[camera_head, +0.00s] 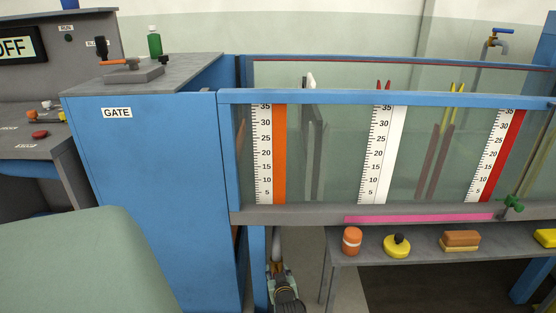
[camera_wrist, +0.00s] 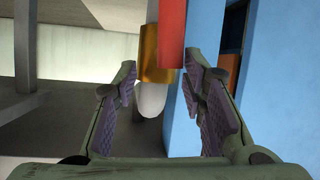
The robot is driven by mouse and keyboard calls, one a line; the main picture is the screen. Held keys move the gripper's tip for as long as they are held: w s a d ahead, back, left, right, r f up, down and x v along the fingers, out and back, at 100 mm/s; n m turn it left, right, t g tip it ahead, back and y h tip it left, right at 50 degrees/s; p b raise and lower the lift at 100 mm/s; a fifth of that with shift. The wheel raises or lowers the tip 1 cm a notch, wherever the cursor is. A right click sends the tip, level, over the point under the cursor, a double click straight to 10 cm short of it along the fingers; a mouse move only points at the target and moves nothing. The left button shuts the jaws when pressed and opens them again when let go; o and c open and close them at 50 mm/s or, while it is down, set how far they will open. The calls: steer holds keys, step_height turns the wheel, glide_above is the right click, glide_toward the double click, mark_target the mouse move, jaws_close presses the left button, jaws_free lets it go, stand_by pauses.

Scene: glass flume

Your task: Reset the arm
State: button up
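My gripper (camera_head: 285,292) is low in the head view, at the bottom edge, below the glass flume and just right of the blue gate cabinet (camera_head: 150,190). In the wrist view my gripper (camera_wrist: 162,72) has its two purple-padded fingers spread wide apart. No finger is closed on anything. A red part with a gold band (camera_wrist: 157,66) and a rounded white end (camera_wrist: 151,98) shows between or beyond the fingertips; I cannot tell how far off it is.
The flume (camera_head: 340,150) stands above my gripper. A grey shelf (camera_head: 420,250) to the right bears an orange jar (camera_head: 352,240), a yellow round thing (camera_head: 397,246) and a sponge-like block (camera_head: 460,240). A blue upright (camera_wrist: 200,70) is close on the right in the wrist view.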

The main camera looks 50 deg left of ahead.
steer(key=shift+r, duration=0.7)
